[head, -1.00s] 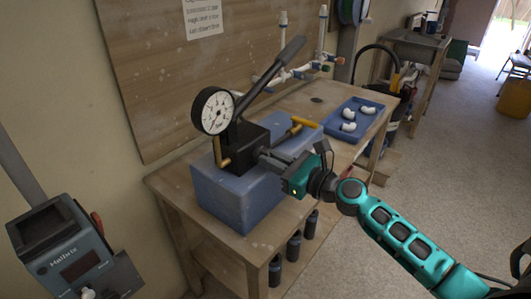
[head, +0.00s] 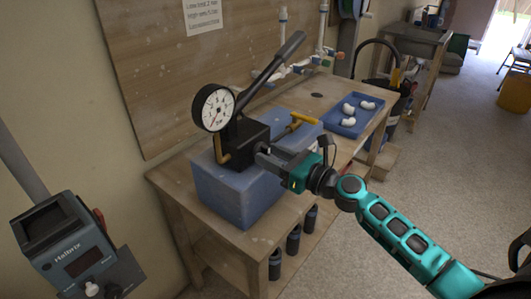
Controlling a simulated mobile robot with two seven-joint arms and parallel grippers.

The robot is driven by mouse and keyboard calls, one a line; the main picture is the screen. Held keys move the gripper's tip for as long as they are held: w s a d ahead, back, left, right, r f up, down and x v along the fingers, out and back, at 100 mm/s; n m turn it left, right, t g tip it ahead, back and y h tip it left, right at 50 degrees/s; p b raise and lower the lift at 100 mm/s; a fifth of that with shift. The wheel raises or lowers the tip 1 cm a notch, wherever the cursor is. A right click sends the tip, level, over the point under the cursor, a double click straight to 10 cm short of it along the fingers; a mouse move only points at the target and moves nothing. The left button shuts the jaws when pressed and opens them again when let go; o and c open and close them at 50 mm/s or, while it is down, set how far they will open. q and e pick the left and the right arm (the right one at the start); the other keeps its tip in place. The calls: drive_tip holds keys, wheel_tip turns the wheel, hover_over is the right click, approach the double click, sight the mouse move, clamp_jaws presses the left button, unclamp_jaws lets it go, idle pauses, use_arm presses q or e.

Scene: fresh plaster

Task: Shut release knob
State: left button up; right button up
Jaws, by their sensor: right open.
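A hand pump stands on the wooden bench, with a blue tank (head: 225,193), a black block (head: 243,141), a round white gauge (head: 214,107) and a long dark lever (head: 272,70) slanting up to the right. A bent brass pipe (head: 222,152) is on the block's left side. My right gripper (head: 262,155) is open, with its fingers close against the right side of the black block. I cannot make out a release knob; the fingers cover that side. Whether they touch anything is unclear. My left gripper is out of view.
A yellow handle (head: 303,118) lies above the tank, just behind my gripper. A blue tray (head: 345,122) with white pipe elbows sits at the back right of the bench (head: 160,180). A grey device (head: 75,255) is at the lower left. The floor at right is mostly clear.

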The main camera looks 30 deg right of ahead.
use_arm(q)
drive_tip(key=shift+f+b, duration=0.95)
drive_tip(key=shift+b, duration=0.05)
use_arm(e)
drive_tip(key=v, duration=1.2)
drive_tip(key=shift+f, duration=0.15)
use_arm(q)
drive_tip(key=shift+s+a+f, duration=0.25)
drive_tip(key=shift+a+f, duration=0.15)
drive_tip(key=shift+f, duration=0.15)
use_arm(e)
drive_tip(key=s+a+f+n+g+h, duration=0.1)
drive_tip(key=a+f+n, duration=0.4)
drive_tip(key=n, duration=0.6)
drive_tip(key=s+a+f+n+g+h, duration=0.2)
drive_tip(key=s+a+f+n, duration=0.3)
drive_tip(key=f+n, duration=0.5)
drive_tip(key=s+a+f+n+g+h, duration=0.1)
drive_tip(key=a+f+n, duration=0.4)
drive_tip(key=n, duration=0.8)
wheel_tip(320, 180, down, 3)
drive_tip(key=shift+s+a+r+g+h, duration=0.2)
drive_tip(key=shift+s+a+g+h, duration=0.2)
drive_tip(key=shift+s+g, duration=0.65)
